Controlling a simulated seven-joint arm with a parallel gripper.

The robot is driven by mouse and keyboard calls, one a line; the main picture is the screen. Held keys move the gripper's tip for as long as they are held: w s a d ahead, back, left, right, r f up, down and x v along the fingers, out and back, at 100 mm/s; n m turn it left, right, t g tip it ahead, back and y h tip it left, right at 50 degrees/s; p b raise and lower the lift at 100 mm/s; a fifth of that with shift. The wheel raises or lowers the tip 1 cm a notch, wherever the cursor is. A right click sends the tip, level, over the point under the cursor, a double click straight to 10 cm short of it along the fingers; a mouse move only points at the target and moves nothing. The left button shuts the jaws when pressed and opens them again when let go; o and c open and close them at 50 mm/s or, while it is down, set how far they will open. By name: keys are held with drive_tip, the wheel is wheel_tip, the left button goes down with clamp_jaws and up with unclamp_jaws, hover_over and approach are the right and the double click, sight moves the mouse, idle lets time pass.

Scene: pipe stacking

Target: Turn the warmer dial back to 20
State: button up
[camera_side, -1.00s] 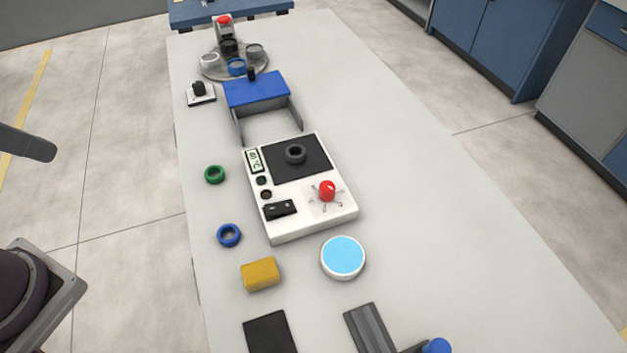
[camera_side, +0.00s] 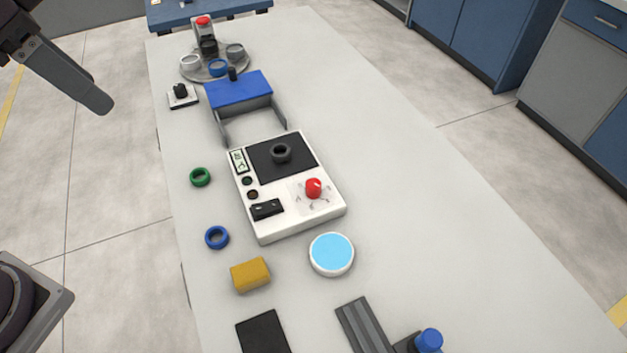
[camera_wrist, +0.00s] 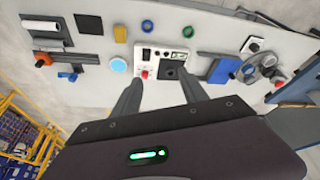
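The warmer is a white box (camera_side: 275,222) with a black plate, a small display (camera_side: 239,161) and a red dial (camera_side: 313,187) at its right front corner. Pale marks surround the dial; the numbers on them and on the display are too small to read. A dark ring (camera_side: 281,152) sits on the plate. In the wrist view, the red dial (camera_wrist: 145,74) is beyond my gripper (camera_wrist: 160,77), whose two fingers are wide apart with nothing held. In the side view, one finger (camera_side: 75,83) shows at upper left, well away from the warmer.
A blue-topped stand (camera_side: 239,90) is behind the warmer, with a round carousel (camera_side: 215,72) beyond. Green (camera_side: 200,177) and blue (camera_side: 216,237) rings lie left. A yellow block (camera_side: 250,274) and blue-topped disc (camera_side: 332,254) are in front. The table's right side is clear.

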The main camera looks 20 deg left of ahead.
drive_tip(key=w+d+f+m+g, duration=0.1)
drive_tip(key=w+d+f+m, duration=0.15)
drive_tip(key=w, duration=0.35)
drive_tip(key=w+d+f+m+g, duration=0.1)
drive_tip(key=w+d+f+m, duration=0.15)
drive_tip(key=w+d, duration=0.2)
drive_tip(key=m+g+y, duration=0.2)
drive_tip(key=m, duration=0.8)
hover_over(314, 183)
wheel_tip(314, 183, down, 20)
drive_tip(key=shift+a+r, duration=0.15)
drive_tip(key=shift+r, duration=0.1)
drive_tip(key=shift+m, duration=0.3)
wheel_tip(314, 183, down, 7)
drive_tip(key=shift+f, duration=0.3)
drive_tip(key=shift+c, duration=0.2)
clamp_jaws()
